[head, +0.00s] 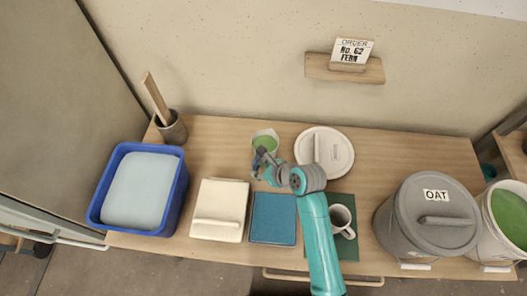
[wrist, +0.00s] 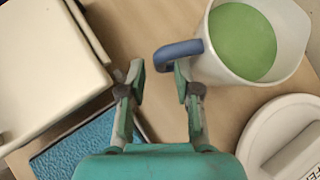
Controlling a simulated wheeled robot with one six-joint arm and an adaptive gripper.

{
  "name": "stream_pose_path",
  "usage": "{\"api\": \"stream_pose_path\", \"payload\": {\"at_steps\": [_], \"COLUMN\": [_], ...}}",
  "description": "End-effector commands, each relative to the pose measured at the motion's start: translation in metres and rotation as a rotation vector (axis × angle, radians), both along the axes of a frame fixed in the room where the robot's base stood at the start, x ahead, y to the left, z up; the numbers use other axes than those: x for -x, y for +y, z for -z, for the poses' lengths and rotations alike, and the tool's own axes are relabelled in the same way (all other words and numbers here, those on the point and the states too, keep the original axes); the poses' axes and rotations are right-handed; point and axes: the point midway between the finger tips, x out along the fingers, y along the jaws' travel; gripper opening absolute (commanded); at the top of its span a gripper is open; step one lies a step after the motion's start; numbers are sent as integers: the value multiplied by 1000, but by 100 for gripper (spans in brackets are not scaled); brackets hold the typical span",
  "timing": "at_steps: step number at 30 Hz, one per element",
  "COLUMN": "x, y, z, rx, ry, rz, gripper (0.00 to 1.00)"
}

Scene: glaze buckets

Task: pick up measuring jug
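The measuring jug (head: 265,134) is a pale jug holding green glaze, near the back middle of the table in the head view. In the wrist view the jug (wrist: 293,62) is at the upper right, with its blue handle (wrist: 178,51) pointing left. My gripper (wrist: 160,80) is open and empty, with the handle just beyond its fingertips. The right fingertip overlaps the handle's lower edge in the picture; I cannot tell whether they touch. In the head view my gripper (head: 262,168) hides part of the jug's near side.
A round white lid (head: 338,152) lies right of the jug. A cream box (head: 218,205) and blue cloth (head: 273,219) lie in front. A white mug (head: 341,217) stands beside my arm. A blue tub (head: 97,205) is left; a grey OAT bucket (head: 402,235) is right.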

Motion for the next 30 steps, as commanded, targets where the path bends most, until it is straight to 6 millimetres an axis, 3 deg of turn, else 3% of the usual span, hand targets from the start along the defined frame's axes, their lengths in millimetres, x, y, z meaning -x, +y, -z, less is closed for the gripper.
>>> {"api": "stream_pose_path", "payload": {"at_steps": [15,24,25,28,30], "x": [-25,-27,-27,-27,-27], "y": [31,34,34,34,34], "z": [35,39,39,39,39], "rx": [1,1,1,1,1], "ry": [0,-1,-1,-1,-1], "rz": [-1,0,0,0,0], "gripper": [32,32,30,5,0]}}
